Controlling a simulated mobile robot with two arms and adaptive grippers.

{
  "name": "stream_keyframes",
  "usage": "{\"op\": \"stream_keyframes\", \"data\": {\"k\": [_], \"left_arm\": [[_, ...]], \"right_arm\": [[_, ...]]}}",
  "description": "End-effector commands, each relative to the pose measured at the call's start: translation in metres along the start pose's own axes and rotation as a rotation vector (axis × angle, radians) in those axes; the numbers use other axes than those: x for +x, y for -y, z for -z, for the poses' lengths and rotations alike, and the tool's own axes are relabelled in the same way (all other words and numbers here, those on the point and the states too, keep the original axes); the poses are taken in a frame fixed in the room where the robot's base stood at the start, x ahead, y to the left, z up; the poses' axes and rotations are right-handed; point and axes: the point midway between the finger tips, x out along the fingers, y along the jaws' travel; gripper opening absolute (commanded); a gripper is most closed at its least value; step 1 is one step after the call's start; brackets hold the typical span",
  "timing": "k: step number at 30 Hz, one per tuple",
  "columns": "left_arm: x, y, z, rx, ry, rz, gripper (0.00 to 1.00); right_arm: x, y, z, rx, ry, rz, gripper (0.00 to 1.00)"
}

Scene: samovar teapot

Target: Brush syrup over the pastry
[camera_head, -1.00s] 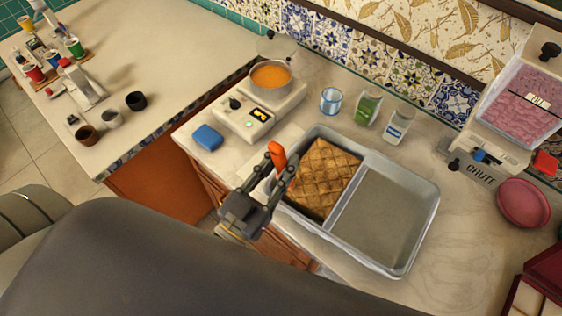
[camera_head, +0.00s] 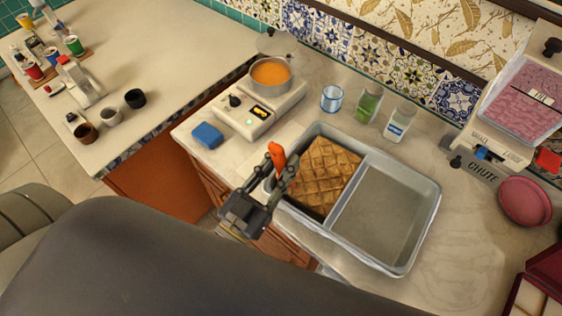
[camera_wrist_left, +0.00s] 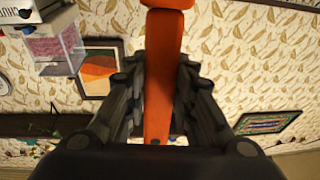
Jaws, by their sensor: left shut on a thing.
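My left gripper (camera_head: 276,170) is shut on the orange handle of a brush (camera_head: 277,155). The handle also shows between the fingers in the left wrist view (camera_wrist_left: 162,75). The brush's bristle end is hidden behind the fingers. The gripper is at the left edge of a metal tray (camera_head: 385,269), beside the pastry. The pastry (camera_head: 325,172) is golden brown with a diamond pattern and lies in the tray's left compartment. The right compartment is empty. An open pot of orange liquid (camera_head: 271,73), perhaps the syrup, stands on a small white cooker (camera_head: 257,112). My right gripper is out of view.
A blue sponge (camera_head: 207,135) lies left of the tray. A dispenser marked CHUTE (camera_head: 520,100) and a pink dish (camera_head: 525,202) are at the right.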

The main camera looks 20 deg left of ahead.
Motion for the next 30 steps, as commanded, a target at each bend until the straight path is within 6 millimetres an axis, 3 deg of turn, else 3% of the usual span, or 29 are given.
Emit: {"op": "stream_keyframes", "data": {"k": [30], "left_arm": [[0.067, 0.0, -0.013, 0.0, -0.001, 0.001, 0.0]], "right_arm": [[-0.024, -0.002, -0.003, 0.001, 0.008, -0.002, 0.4]]}}
